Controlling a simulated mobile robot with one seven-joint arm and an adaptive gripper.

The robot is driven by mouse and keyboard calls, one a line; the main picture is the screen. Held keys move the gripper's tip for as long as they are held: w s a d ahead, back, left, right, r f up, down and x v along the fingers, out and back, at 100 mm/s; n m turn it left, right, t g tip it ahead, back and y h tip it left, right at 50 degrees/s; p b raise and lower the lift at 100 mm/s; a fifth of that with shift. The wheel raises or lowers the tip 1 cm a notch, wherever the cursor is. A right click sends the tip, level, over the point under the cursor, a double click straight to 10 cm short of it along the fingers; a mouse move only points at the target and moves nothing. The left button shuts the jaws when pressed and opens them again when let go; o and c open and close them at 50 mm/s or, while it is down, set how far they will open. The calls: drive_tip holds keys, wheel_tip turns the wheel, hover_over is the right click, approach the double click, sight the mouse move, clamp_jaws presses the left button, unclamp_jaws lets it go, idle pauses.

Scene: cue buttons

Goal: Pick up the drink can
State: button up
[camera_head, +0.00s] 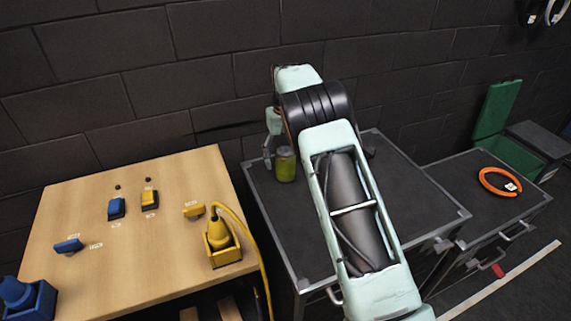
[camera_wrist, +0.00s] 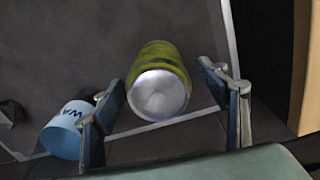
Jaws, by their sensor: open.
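The drink can is yellow-green with a silver end. In the head view the can (camera_head: 286,165) stands upright on the dark top of the middle cabinet (camera_head: 300,215), near its back left. In the wrist view the can (camera_wrist: 160,85) shows its silver end toward the camera, between the two fingers. My gripper (camera_wrist: 163,80) is open, one finger on each side of the can, with visible gaps. In the head view my gripper (camera_head: 268,150) is partly hidden behind my arm, just left of the can.
A light blue cylinder with dark letters (camera_wrist: 68,132) lies outside the left finger in the wrist view. A wooden table (camera_head: 110,265) with blue and yellow buttons stands left. An orange ring (camera_head: 500,181) lies on the right cabinet. A dark block wall (camera_head: 220,50) is behind.

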sight(285, 168)
wheel_tip(285, 168, down, 4)
drive_tip(key=shift+f+p, duration=0.1)
drive_tip(key=shift+p, duration=0.3)
drive_tip(key=c, duration=0.9)
